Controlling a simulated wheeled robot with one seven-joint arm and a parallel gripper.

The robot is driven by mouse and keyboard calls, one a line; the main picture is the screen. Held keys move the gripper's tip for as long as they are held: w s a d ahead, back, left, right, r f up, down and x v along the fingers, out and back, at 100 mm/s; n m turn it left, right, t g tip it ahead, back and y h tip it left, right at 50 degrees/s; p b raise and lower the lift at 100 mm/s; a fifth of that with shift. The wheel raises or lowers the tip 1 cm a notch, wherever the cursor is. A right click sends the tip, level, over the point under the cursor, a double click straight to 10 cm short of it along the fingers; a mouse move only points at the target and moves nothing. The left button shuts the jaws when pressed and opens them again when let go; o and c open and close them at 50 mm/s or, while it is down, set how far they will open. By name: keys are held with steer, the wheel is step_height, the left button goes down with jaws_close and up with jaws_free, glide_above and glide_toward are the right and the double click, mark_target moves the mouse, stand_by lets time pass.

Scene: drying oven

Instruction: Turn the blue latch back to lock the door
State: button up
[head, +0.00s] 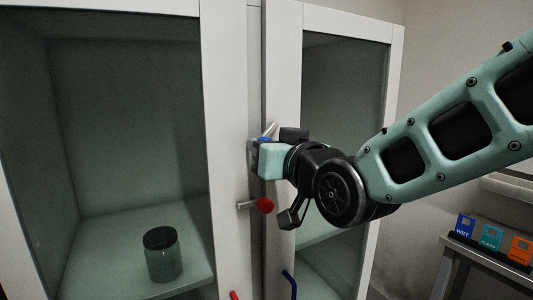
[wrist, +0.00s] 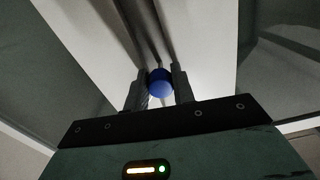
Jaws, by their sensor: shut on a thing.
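The blue latch (head: 265,138) is on the frame beside the gap between the two glass doors, mostly hidden by my gripper in the head view. A metal piece at it slants up to the right. In the wrist view its round blue knob (wrist: 160,84) sits between my two fingers. My gripper (head: 256,156) is shut on that knob, with the fingers (wrist: 159,76) on either side of it. The left door (head: 222,100) and the right door (head: 284,80) stand side by side with a narrow dark seam between them.
A red-knobbed latch (head: 265,204) lies level just below my gripper. A blue handle (head: 289,284) and a red handle (head: 234,295) are lower down. A dark-lidded jar (head: 162,255) stands behind the left glass. Labelled blue, teal and orange boxes (head: 491,239) stand at the right.

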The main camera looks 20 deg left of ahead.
steer(key=shift+w+d+r+m+b, duration=0.1)
steer(key=shift+r+m+b, duration=0.15)
steer(key=shift+m+b, duration=1.2)
steer(key=shift+r+m+b, duration=0.25)
steer(key=shift+m+b, duration=0.9)
steer(key=shift+b, duration=0.45)
stand_by(0.9)
steer(key=o, duration=1)
steer(key=shift+f, duration=0.25)
steer(key=b+v, duration=0.4)
steer(key=v, duration=1.3)
steer(key=shift+s, duration=0.25)
